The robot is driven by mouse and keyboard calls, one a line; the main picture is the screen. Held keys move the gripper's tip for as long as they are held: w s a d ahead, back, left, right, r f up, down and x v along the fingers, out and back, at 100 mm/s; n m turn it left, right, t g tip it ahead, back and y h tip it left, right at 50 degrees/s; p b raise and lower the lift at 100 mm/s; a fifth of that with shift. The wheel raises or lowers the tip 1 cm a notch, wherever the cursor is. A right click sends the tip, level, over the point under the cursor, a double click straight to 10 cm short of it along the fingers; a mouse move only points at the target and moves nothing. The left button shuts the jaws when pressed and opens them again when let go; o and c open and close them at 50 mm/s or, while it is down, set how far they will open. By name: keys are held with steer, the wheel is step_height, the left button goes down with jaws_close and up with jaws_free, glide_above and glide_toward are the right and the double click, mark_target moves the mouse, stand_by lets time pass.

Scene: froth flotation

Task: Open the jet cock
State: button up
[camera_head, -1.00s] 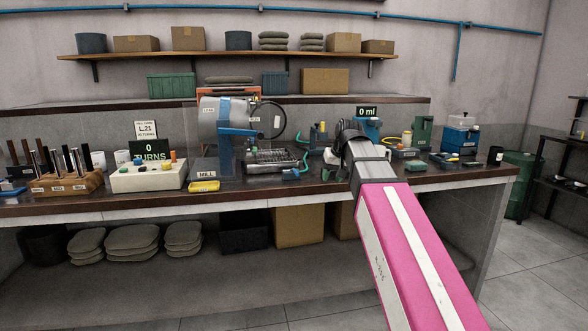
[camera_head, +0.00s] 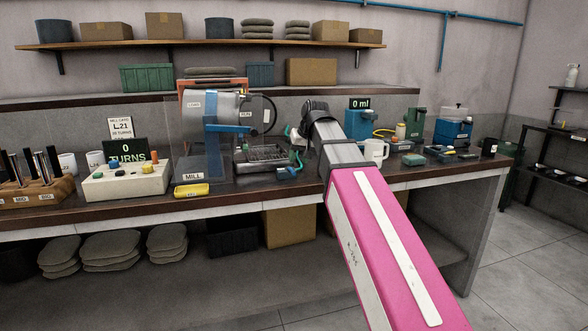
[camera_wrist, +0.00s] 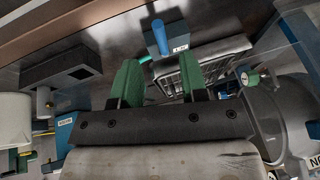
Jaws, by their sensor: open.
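The jet cock appears to be a small blue handle (camera_wrist: 160,38) by a teal hose and a small label in the wrist view. In the head view a small blue piece by a teal hose (camera_head: 287,172), at the front right of the mill, looks like the same part. I cannot tell whether it is open or shut. My gripper (camera_wrist: 158,78) is open, with two green fingers apart and nothing between them. The handle shows beyond the fingertips, and no contact is visible. In the head view my arm hides most of the gripper.
The mill drum (camera_head: 212,104) stands behind a clear guard, left of my arm. A wire rack tray (camera_head: 262,158) sits beside it. A white mug (camera_head: 375,152) and a blue unit under the 0 ml display (camera_head: 359,104) stand to the right. A yellow block (camera_head: 191,190) lies at the bench's front edge.

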mark_target(293, 171)
steer(key=shift+x, duration=2.75)
jaws_close()
